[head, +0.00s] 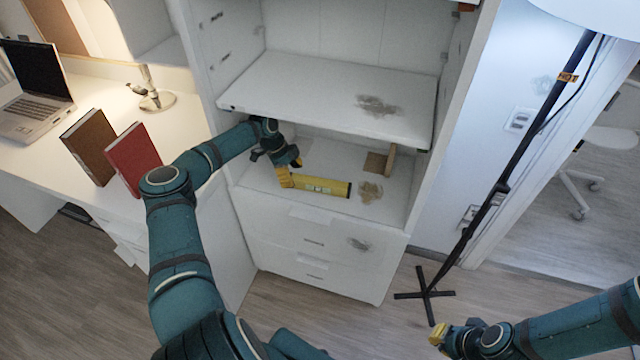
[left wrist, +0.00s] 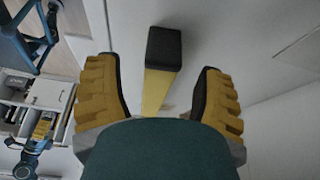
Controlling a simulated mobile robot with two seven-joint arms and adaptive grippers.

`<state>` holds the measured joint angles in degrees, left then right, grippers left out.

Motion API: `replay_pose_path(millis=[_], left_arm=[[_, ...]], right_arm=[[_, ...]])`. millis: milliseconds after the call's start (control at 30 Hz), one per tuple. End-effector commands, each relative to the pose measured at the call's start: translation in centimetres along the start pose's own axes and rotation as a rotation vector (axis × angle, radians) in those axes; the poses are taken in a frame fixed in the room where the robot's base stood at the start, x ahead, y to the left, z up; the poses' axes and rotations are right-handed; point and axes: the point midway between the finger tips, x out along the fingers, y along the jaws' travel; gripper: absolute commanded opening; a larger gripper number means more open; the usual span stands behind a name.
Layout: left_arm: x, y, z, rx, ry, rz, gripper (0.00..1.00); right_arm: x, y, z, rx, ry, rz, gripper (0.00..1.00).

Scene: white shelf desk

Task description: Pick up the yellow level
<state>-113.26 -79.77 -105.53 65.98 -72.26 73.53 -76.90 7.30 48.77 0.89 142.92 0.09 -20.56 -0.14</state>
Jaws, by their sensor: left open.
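The yellow level (head: 322,186) lies on the lower shelf of the white cabinet, near its front edge, with a black end cap at its right. My left gripper (head: 287,176) is at the left end of the level, inside the shelf opening. In the left wrist view the level (left wrist: 160,88) shows end-on, with its black cap, between the two spread yellow fingers of my left gripper (left wrist: 160,92). Gaps show on both sides of it. Its near end is hidden behind my gripper's body. My right gripper (head: 440,336) is far off at the lower right; its jaw opening is unclear.
The upper shelf board (head: 310,92) hangs closely above my left wrist. A wooden piece (head: 378,162) stands on the lower shelf, right of the level. Books (head: 134,158) and a laptop (head: 36,90) are on the desk at left. A black stand (head: 428,292) is at right.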

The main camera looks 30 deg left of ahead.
Motion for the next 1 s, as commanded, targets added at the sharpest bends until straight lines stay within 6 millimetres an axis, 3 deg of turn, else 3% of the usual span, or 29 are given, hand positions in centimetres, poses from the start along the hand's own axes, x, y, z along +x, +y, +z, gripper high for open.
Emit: replay_pose_path(millis=[100,367,633,800,1000], left_arm=[[0.7,0.1,-1.8,0.003,0.001,0.002,0.69],[1.4,0.0,-3.3,0.002,0.000,0.000,0.69],[3.1,0.0,-7.4,0.005,0.001,0.001,0.69],[5.4,0.0,-7.0,-0.001,0.001,0.001,0.69],[5.9,0.0,-7.0,0.000,0.000,0.000,0.69]], right_arm=[[-0.1,0.0,0.0,0.000,0.000,0.000,0.00],[-0.1,0.0,0.0,0.000,0.000,0.000,0.00],[-0.1,0.0,0.0,0.000,0.000,0.000,0.00],[0.2,0.1,0.0,0.000,0.001,0.000,0.00],[0.2,0.1,0.0,0.000,0.002,0.000,0.00]])
